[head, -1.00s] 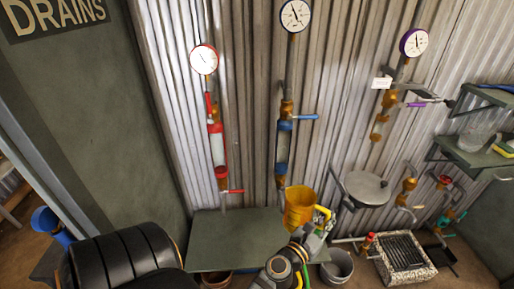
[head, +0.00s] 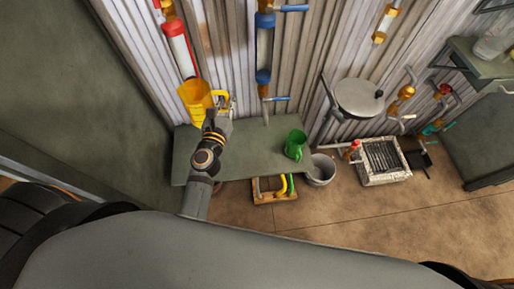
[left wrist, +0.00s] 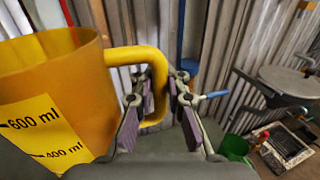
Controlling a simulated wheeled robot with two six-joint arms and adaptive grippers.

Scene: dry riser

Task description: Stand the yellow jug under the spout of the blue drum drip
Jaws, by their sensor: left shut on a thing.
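The yellow jug (head: 194,98) is held up over the back left of the green bench (head: 215,155), in front of the lower end of the red drum drip (head: 179,50). In the left wrist view the jug (left wrist: 50,75) fills the left side and shows 600 ml and 400 ml marks. My left gripper (head: 224,106) is shut on its handle (left wrist: 150,60). The blue drum drip (head: 264,50) is to the right of the jug. Its spout (head: 266,116) hangs below a blue lever (head: 277,99), above the bench, with no vessel under it. My right gripper is not in view.
A green jug (head: 295,145) stands on the bench's right end. A grey bucket (head: 321,170) and a wooden crate (head: 262,196) are on the floor. The bench middle is clear.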

